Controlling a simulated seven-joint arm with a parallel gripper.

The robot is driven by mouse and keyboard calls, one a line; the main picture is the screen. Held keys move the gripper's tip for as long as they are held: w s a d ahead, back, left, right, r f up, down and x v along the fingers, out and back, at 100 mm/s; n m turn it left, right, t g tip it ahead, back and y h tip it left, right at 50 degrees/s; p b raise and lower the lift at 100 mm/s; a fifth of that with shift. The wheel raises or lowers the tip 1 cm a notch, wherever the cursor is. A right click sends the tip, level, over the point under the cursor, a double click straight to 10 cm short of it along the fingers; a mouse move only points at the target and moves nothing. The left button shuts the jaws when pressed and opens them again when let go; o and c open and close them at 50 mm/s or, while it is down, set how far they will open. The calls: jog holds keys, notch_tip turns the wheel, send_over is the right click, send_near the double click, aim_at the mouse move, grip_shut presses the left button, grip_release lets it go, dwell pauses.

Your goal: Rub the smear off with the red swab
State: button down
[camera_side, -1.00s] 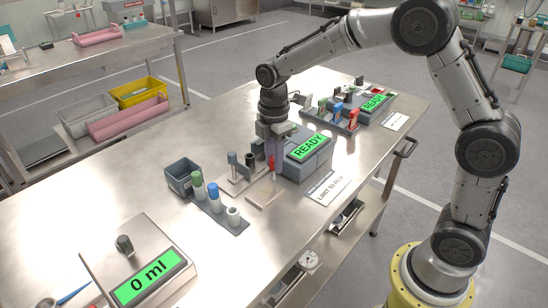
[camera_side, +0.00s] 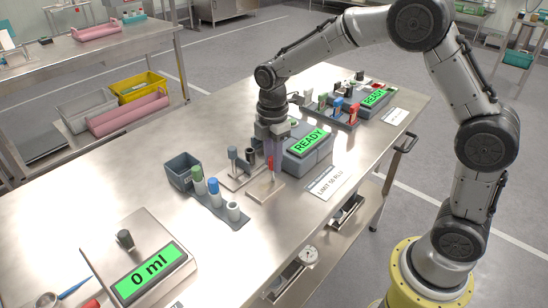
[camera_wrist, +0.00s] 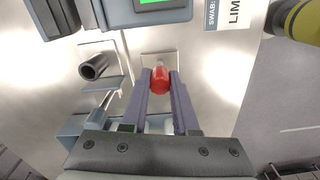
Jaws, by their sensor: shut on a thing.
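My gripper (camera_wrist: 160,88) is shut on the red swab (camera_wrist: 160,78), whose red part shows between the two fingertips in the wrist view. In the side view, the swab (camera_side: 270,163) hangs upright from my gripper (camera_side: 271,155). A small pale plate (camera_side: 265,190) lies flat on the table just below the swab; it also shows in the wrist view (camera_wrist: 148,56). I cannot make out a smear on it, and the swab hides part of it. I cannot tell whether the swab's tip touches the plate.
A grey READY device (camera_side: 307,158) stands close right of my gripper. A stand with grey and dark swabs (camera_side: 234,170) is close left. A rack of capped tubes (camera_side: 216,200) and a grey bin (camera_side: 181,171) stand further left. A limit card (camera_side: 327,183) lies at right.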

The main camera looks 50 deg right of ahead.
jog(key=shift+a+r, duration=0.1)
jog(key=shift+a, duration=3.05)
jog(key=shift+d, duration=3.45)
jog(key=shift+r, duration=2.95)
jog(key=shift+r, duration=1.5)
